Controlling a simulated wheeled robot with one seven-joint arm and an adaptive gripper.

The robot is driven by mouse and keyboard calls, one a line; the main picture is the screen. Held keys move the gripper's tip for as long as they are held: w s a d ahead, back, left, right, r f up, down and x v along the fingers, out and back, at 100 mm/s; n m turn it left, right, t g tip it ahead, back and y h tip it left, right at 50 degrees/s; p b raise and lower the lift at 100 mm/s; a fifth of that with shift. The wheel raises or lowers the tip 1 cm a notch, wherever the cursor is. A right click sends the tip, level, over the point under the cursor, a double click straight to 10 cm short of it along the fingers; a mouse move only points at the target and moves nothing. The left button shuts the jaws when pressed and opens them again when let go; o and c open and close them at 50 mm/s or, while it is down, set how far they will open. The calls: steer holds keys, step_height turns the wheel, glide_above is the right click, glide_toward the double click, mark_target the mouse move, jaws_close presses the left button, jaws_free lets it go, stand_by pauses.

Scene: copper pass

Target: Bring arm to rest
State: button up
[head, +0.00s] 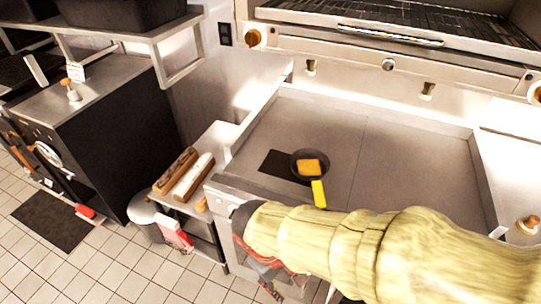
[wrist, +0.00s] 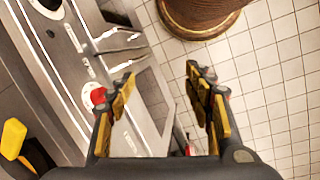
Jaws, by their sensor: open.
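My arm, in a pale yellow-green sleeve, reaches in from the lower right of the head view across the front of the griddle. My gripper (head: 268,285) hangs low in front of the griddle and is partly hidden by the arm. In the wrist view my gripper (wrist: 160,88) is open, its two black and yellow fingers well apart. Nothing is between them but the view of the floor and the counter front. The gripper is apart from the pan (head: 296,159), which sits on the griddle with a yellow-orange square in it and a yellow handle pointing toward me.
The griddle (head: 410,165) has raised side walls. A side shelf (head: 215,146) at its left holds wooden-looking blocks. A dark cabinet (head: 110,140) stands further left. A brown round object (wrist: 200,14) stands on the tiled floor (wrist: 268,75).

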steer(key=d+r+m+t+y+p, duration=0.1)
steer(key=d+r+m+t+y, duration=0.1)
steer(key=d+r+m+t, duration=0.3)
steer(key=shift+w+d+r+m+y, duration=0.35)
steer(key=shift+d+r+m, duration=1.75)
steer(key=shift+d+r, duration=3.7)
steer(key=shift+a+r, duration=0.6)
steer(key=shift+a, duration=0.05)
